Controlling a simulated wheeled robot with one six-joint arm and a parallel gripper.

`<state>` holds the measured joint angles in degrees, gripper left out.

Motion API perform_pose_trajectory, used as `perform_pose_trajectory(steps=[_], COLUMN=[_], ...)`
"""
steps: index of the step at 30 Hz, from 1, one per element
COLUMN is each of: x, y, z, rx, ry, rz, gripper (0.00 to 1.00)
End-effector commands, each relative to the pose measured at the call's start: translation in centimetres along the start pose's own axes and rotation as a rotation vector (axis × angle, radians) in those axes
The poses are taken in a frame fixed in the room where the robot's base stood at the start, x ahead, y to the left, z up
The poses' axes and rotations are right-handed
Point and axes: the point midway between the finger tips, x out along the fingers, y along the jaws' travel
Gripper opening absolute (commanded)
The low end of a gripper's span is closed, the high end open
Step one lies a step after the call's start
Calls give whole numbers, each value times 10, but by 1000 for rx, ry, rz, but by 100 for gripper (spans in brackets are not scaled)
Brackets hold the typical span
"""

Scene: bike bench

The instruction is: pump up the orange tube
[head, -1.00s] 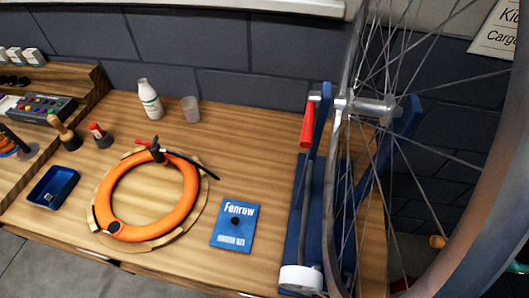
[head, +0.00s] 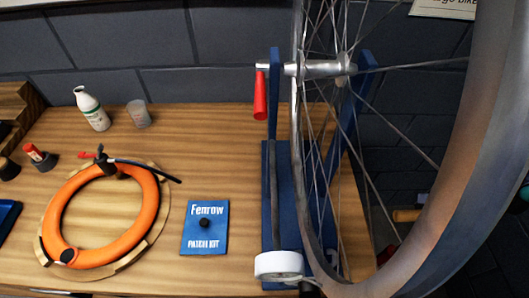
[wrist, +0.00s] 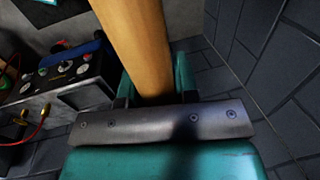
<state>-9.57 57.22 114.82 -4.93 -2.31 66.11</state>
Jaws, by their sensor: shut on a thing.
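The orange tube (head: 146,215) lies flat on a round wooden support on the bench, at the left of the head view. Its dark valve (head: 105,167) with a red part is at the back of the ring, and a black hose or rod runs right from it. In the wrist view my gripper (wrist: 153,78) has its teal fingers shut on a thick wooden handle (wrist: 134,35). The handle's far end is out of view. In the head view, a wooden piece (head: 405,215) shows behind the wheel, perhaps the same handle.
A large wheel (head: 478,150) on a blue stand (head: 273,130) blocks the right. In the wrist view, a unit with knobs (wrist: 62,72) and a red hose (wrist: 43,118) are left.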

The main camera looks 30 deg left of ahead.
Motion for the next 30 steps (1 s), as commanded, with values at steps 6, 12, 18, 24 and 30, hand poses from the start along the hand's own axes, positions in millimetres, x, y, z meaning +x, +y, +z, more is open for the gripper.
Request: perform_pose_trajectory(steps=[6,12,18,24,30], x=[41,72,103,134,166], y=[5,12,18,24,30], z=[0,0,0,0,0], rx=[-2,-2,-2,-1,-1], ry=[0,-1,-1,-2,-2], rz=[-9,-11,-11,-12,-13], gripper=[0,0,0,0,0])
